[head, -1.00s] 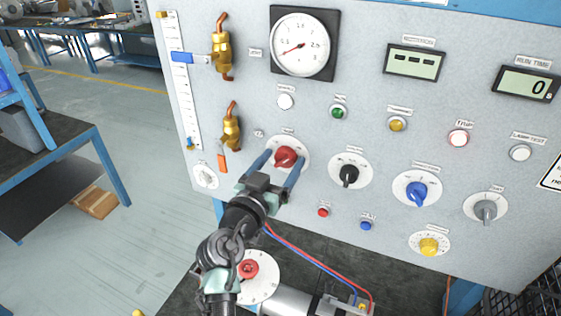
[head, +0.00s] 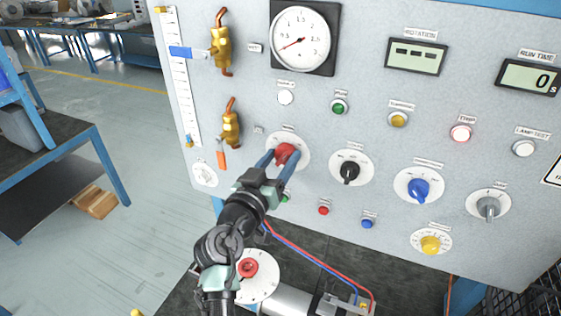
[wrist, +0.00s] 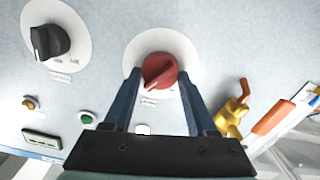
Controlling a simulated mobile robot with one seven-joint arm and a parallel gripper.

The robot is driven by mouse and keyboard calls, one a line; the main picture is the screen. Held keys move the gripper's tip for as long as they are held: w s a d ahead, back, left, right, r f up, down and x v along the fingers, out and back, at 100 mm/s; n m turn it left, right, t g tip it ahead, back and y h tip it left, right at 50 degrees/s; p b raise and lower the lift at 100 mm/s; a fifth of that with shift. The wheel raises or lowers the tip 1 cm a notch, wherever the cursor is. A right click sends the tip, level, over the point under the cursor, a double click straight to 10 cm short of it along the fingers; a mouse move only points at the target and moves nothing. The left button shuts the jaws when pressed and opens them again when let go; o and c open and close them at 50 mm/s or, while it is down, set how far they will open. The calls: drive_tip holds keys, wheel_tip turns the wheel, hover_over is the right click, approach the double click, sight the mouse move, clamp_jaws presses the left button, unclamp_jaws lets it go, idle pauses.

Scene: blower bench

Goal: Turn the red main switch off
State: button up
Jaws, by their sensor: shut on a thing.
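The red main switch (head: 284,154) is a round red knob on a white dial plate on the grey panel. My gripper (head: 284,158) is at the knob, its two blue fingers on either side of it and shut on it. In the wrist view the red knob (wrist: 159,71) sits between the fingertips (wrist: 160,80), its grip bar tilted. The dial marks around it are too small or covered to read.
A black knob (head: 350,170), a blue knob (head: 419,190) and a grey knob (head: 488,207) lie to the right. A brass valve with an orange handle (head: 231,130) is close on the left. Small red (head: 323,210) and blue (head: 367,223) buttons sit below.

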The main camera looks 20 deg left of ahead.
drive_tip(key=n+b, duration=0.1)
drive_tip(key=n, duration=0.3)
drive_tip(key=shift+f+n, duration=0.1)
drive_tip(key=shift+n, duration=0.2)
drive_tip(key=n, duration=0.3)
drive_tip(key=shift+a+n, duration=0.15)
drive_tip(key=shift+n, duration=0.25)
drive_tip(key=n+p, duration=0.1)
drive_tip(key=n, duration=0.3)
drive_tip(key=shift+f, duration=0.1)
drive_tip(key=shift+f+n+p, duration=0.1)
drive_tip(key=shift+n+p, duration=0.25)
drive_tip(key=shift+n, duration=1.25)
drive_tip(key=o, duration=1.4)
drive_tip(key=shift+c, duration=0.2)
drive_tip(key=shift+s, duration=0.1)
